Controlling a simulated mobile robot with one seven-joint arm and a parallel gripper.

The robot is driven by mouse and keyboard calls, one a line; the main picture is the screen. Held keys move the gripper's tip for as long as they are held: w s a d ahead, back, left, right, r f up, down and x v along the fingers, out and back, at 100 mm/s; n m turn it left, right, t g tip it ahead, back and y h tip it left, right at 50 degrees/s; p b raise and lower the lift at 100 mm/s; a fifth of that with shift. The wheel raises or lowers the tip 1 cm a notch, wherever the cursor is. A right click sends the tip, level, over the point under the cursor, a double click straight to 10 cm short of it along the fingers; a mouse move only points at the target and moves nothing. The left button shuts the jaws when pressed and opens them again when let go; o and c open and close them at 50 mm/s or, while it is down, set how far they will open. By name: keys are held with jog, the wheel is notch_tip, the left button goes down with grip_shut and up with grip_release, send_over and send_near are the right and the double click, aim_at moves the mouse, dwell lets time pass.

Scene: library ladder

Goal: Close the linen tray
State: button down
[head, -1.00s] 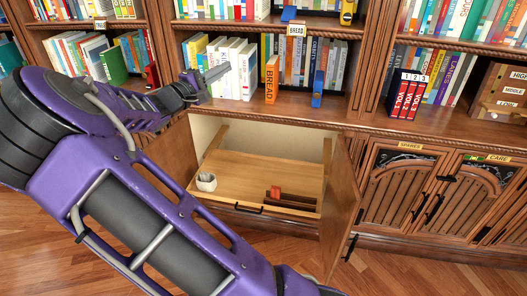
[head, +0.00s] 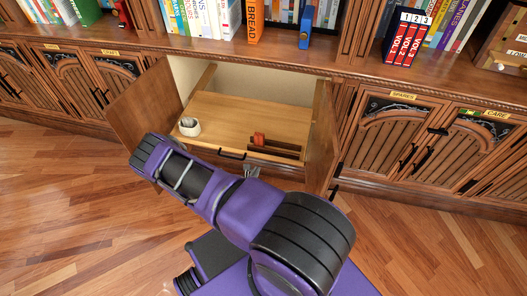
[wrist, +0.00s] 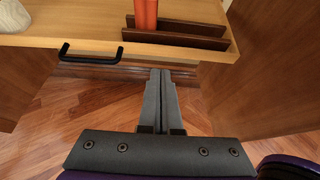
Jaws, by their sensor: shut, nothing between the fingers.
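The linen tray (head: 245,112) is a flat light-wood pull-out board in the open cabinet, extended between the two open doors. Its black bar handle (head: 232,154) is on the front edge, and the handle shows at upper left in the wrist view (wrist: 91,53). My gripper (head: 252,171) is in front of the tray's front edge, right of the handle. In the wrist view my gripper (wrist: 160,73) has its fingers together and empty, pointing at the space just below the front edge. I cannot tell whether they touch it.
A pale cup (head: 189,127) stands at the tray's left, and a dark wooden rack (head: 280,149) with a red item (head: 259,139) is at its front right. The left door (head: 140,105) and right door (head: 321,140) stand open on either side. The wooden floor (head: 70,200) at left is clear.

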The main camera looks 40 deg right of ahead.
aim_at(265, 150)
jog(key=x, duration=0.4)
jog(key=r+b+x, duration=0.1)
jog(key=x, duration=0.6)
jog(key=shift+w+d+b, duration=0.3)
jog(key=shift+w+d, duration=0.2)
jog(key=shift+d, duration=0.05)
jog(key=shift+w+d, duration=0.35)
